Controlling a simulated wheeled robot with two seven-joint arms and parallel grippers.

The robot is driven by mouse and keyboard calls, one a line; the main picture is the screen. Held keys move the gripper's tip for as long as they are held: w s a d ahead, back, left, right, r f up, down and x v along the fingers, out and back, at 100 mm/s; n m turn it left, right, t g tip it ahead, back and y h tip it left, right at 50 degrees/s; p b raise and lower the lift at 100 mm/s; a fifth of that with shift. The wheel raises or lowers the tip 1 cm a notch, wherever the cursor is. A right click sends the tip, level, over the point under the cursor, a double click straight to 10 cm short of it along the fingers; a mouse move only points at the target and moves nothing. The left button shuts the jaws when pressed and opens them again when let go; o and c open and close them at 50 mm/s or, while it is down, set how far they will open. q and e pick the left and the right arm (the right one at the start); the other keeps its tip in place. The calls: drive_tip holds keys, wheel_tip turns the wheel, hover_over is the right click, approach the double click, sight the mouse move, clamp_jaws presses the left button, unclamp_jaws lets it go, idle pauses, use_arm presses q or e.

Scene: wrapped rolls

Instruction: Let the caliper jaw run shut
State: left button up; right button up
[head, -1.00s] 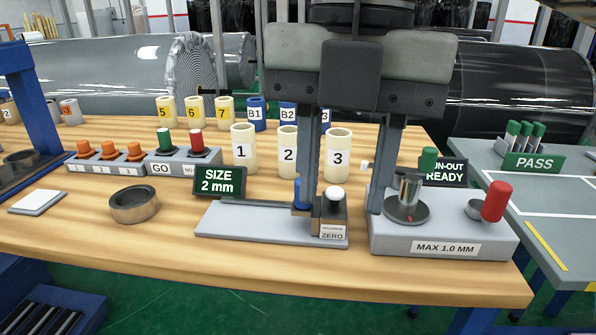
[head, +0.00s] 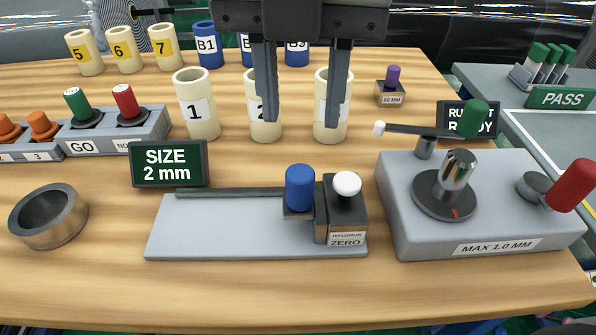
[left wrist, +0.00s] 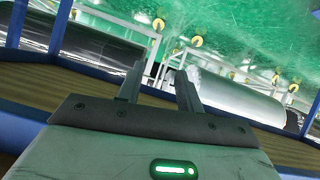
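The caliper (head: 210,225) is a grey plate with a dark rail. Its sliding jaw with a blue knob (head: 300,187) stands at the rail's right end, close against the end block (head: 342,212) with a white ball button and a label reading ZERO. Whether a thin gap is left between them I cannot tell. The display (head: 168,164) behind reads SIZE 2 mm. My right gripper (head: 302,120) is open and empty, above and behind the caliper, its fingers in front of the numbered sleeves. My left gripper (left wrist: 157,86) is open and empty, away from the table.
A metal ring (head: 48,217) lies to the left. The run-out gauge (head: 485,215) with a red handle stands right of the caliper. Cream sleeves (head: 196,105) stand behind, and the GO box (head: 95,133) is at the back left. The front table strip is clear.

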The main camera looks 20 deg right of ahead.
sight(301, 173)
wheel_tip(301, 173, down, 10)
drive_tip(key=shift+r+b, duration=0.15)
drive_tip(key=shift+b, duration=0.15)
use_arm(q)
drive_tip(key=shift+w+r, duration=0.1)
drive_tip(key=shift+w, duration=0.05)
use_arm(e)
drive_tip(key=shift+f, duration=0.5)
